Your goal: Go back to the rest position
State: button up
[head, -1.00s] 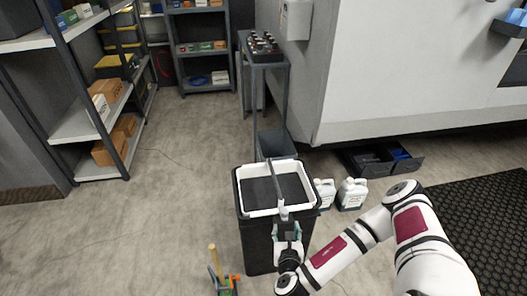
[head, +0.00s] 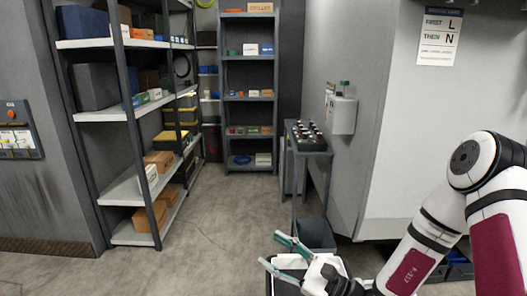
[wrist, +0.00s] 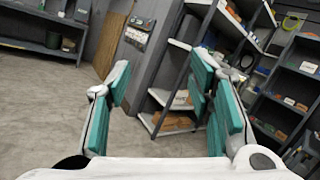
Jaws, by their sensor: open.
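My gripper (head: 270,250) is in the lower middle of the head view, above the dark bin with the white rim (head: 341,266). Its two teal-padded fingers are spread apart and point left, with nothing between them. The wrist view also shows the open fingers (wrist: 160,85), with empty floor and shelving beyond. My gripper and forearm hide part of the bin, and the frame's lower edge cuts it off.
A grey bin (head: 315,235) stands behind, below a narrow stand (head: 308,146) holding a tray of dark bottles. Shelving (head: 127,190) lines the left, and a back rack (head: 247,90) stands beyond. A white booth wall (head: 400,160) is at right. The aisle floor is clear.

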jog(key=s+a+r+n+g+h, duration=0.1)
jog(key=s+r+n+g+h, duration=0.25)
jog(key=s+n+g, duration=0.45)
jog(key=s+a+r+n+g+h, duration=0.1)
jog(key=s+r+n+g+h, duration=0.25)
jog(key=s+n+g, duration=0.5)
jog(key=s+d+r+n+t+h, duration=0.1)
jog(key=s+d+r+t+h, duration=0.1)
jog(key=d, duration=0.4)
jog(key=s+d+r+n+t+h, duration=0.1)
jog(key=s+d+r+t+h, duration=0.2)
jog(key=d+t+h, duration=0.2)
jog(key=s+d+r+n+t+h, duration=0.1)
jog(key=s+d+r+t+h, duration=0.1)
jog(key=d, duration=0.5)
jog(key=shift+s+r+t+h, duration=0.25)
jog(key=shift+r+t+h, duration=0.5)
jog(key=shift+t+h, duration=0.25)
jog(key=shift+d, duration=0.1)
